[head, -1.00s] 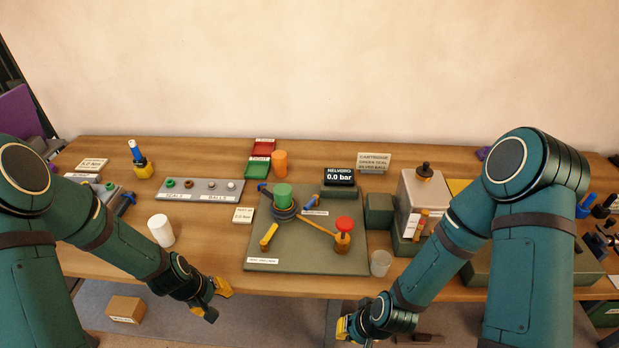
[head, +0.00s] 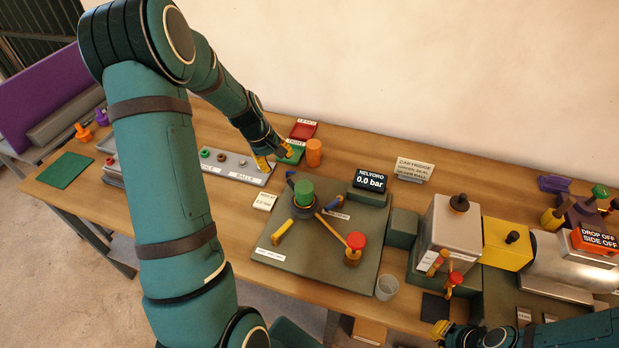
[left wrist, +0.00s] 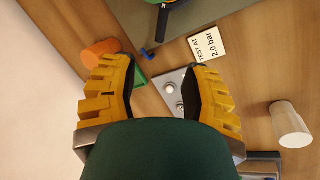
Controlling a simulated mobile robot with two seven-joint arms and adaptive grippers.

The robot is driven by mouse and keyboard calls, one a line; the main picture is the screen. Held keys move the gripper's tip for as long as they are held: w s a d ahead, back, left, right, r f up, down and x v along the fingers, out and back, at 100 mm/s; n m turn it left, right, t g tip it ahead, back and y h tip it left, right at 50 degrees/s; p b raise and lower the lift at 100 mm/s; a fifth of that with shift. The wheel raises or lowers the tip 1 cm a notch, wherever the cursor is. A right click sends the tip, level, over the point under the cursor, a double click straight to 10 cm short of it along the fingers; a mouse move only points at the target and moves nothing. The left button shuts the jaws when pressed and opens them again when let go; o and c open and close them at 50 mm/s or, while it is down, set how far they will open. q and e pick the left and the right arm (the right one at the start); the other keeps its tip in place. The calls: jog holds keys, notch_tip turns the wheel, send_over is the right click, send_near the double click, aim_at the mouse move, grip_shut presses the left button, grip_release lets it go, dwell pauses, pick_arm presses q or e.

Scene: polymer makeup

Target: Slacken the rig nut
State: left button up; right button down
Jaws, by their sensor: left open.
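The rig stands on a grey-green plate (head: 300,270). A green cylinder (head: 304,192) sits upright in a dark round collar (head: 303,211), which I take to be the rig nut. Blue and yellow handles stick out around it, and a yellow arm leads to a red knob (head: 356,240). In the left wrist view, part of the green cylinder and dark collar shows at the top edge. My left gripper (head: 274,158) is open and empty, behind and left of the rig, above the ball strip's end; its spread fingers show in the left wrist view (left wrist: 158,75). My right gripper (head: 438,330) is low at the front edge.
The display (head: 370,180) reads 0.0 bar. An orange cylinder (head: 314,152) and green tray (head: 291,152) are near my left gripper. The seal and ball strip (head: 236,165) lies left of the rig. A clear cup (head: 387,287) stands by the plate's front right corner.

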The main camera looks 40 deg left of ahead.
aim_at(292, 185)
pick_arm(q)
jog(key=x, duration=1.3)
jog(key=shift+s+f, duration=0.1)
jog(key=shift+f, duration=0.15)
grip_shut()
jog(key=shift+s, duration=0.1)
